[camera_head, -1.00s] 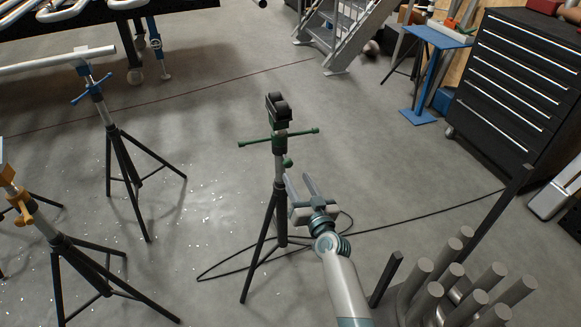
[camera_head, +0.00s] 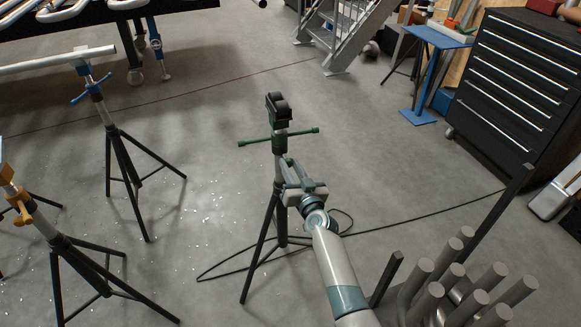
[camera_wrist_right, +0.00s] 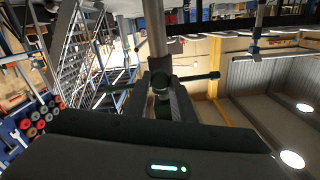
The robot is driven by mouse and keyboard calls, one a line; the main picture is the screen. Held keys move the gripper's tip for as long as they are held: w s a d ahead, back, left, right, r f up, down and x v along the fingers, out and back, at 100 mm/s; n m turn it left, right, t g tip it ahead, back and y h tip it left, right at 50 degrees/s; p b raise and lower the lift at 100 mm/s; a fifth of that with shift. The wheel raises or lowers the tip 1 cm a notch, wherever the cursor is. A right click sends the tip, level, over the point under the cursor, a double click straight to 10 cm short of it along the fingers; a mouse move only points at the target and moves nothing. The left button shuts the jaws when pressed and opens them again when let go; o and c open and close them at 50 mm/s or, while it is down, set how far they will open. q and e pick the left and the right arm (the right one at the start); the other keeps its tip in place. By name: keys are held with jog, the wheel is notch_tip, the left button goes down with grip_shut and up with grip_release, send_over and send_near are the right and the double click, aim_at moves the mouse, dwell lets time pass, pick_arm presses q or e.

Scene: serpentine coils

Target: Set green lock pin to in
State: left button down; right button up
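The green stand (camera_head: 279,140) is a tripod with a black roller head, a green collar and a green crossbar. Its green lock pin shows in the right wrist view as a round dark-green knob (camera_wrist_right: 161,84) on the collar below the bar. My right gripper (camera_head: 284,164) is at the stand just below the collar, pointing at it. In the right wrist view its dark fingers (camera_wrist_right: 161,80) lie on either side of the knob and look open, with no clear grip on it. In the head view the gripper hides the pin. My left gripper is out of view.
Stands with blue (camera_head: 93,88) and orange (camera_head: 21,203) fittings are at the left. A rack of grey cylinders (camera_head: 450,277) is at the lower right. A black cable (camera_head: 420,222) crosses the floor. A black drawer cabinet (camera_head: 520,78) is at the right.

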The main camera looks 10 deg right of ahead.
grip_shut()
jog(key=shift+w+b, duration=0.3)
jog(key=shift+w, duration=0.25)
jog(key=shift+w+a, duration=0.15)
jog(key=shift+w, duration=0.65)
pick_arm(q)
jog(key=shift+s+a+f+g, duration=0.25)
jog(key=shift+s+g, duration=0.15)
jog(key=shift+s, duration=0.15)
pick_arm(e)
jog(key=shift+r, duration=0.1)
jog(key=o, duration=0.6)
grip_release()
jog(key=shift+c, duration=0.2)
jog(key=shift+o, duration=1.2)
jog(key=shift+w, duration=0.1)
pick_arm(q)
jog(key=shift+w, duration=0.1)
